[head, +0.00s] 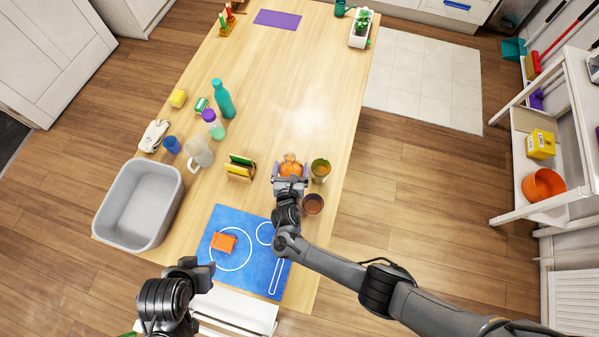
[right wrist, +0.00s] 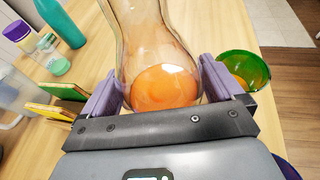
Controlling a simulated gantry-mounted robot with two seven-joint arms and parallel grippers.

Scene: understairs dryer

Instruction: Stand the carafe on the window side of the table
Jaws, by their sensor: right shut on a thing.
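The carafe (right wrist: 155,45) is clear glass with an orange area low in it. In the right wrist view it stands between the two purple fingers of my right gripper (right wrist: 160,90), which is shut on it. In the head view the carafe (head: 291,167) shows as an orange shape at the right gripper (head: 290,181), over or on the wooden table (head: 300,75); I cannot tell whether its base touches. My left gripper (head: 203,272) is over the table's near left edge, apart from the carafe; its finger opening is unclear. No window is visible.
A green glass (head: 320,170) and a brown cup (head: 312,204) stand close right of the carafe. A holder with yellow and green slabs (head: 239,168) is left. A glass jug (head: 199,152), teal bottle (head: 222,99) and grey tub (head: 135,207) are further left. The table's far middle is clear.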

